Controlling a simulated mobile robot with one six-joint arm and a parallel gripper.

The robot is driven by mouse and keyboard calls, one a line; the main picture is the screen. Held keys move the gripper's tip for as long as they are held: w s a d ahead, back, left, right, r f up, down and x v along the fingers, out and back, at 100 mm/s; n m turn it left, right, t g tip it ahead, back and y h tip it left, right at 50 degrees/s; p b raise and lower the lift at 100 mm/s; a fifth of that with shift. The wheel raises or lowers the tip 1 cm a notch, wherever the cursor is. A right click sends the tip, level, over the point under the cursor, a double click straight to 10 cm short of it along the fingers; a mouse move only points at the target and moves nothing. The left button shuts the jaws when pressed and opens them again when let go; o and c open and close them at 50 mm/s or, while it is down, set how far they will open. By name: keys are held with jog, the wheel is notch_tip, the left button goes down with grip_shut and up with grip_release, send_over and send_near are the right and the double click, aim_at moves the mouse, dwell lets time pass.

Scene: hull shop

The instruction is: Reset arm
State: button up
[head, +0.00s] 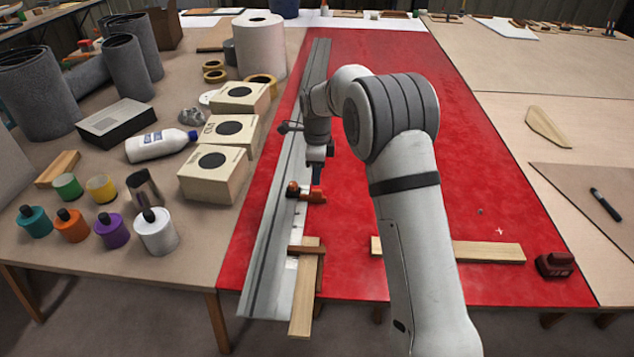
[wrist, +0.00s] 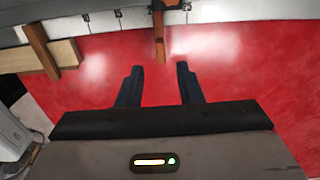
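My gripper (wrist: 159,70) is open in the wrist view, with its two dark fingers apart over the red table top (wrist: 230,65). Nothing is seen held between them. The bar end of an orange-brown clamp (wrist: 159,35) lies just beyond the fingertips, in line with the gap; I cannot tell the height between them. In the head view, my gripper (head: 316,174) points down just above and behind that clamp (head: 306,194), which sits on a long grey metal rail (head: 285,170). My arm partly hides the table; the fingers are small there.
A second clamp (head: 306,249) and a wooden plank (head: 304,298) are at the rail's near end. Another plank (head: 490,252) lies behind my arm, near a dark red block (head: 555,264). Boxes (head: 213,173), a bottle (head: 160,145) and paint jars crowd the left. The right red area is mostly clear.

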jog(key=shift+r, duration=1)
jog(key=s+d+r+n+t+p, duration=0.1)
jog(key=s+d+r+n+p, duration=0.1)
jog(key=s+d+r+n, duration=1.05)
jog(key=s+d+n, duration=0.2)
jog(key=s, duration=0.9)
jog(key=s+d+n+t+p, duration=0.1)
jog(key=s+d+n, duration=0.3)
jog(key=s, duration=0.8)
jog(key=shift+r+t, duration=0.3)
jog(key=shift+r, duration=0.1)
jog(key=shift+o, duration=0.4)
jog(key=shift+a, duration=0.1)
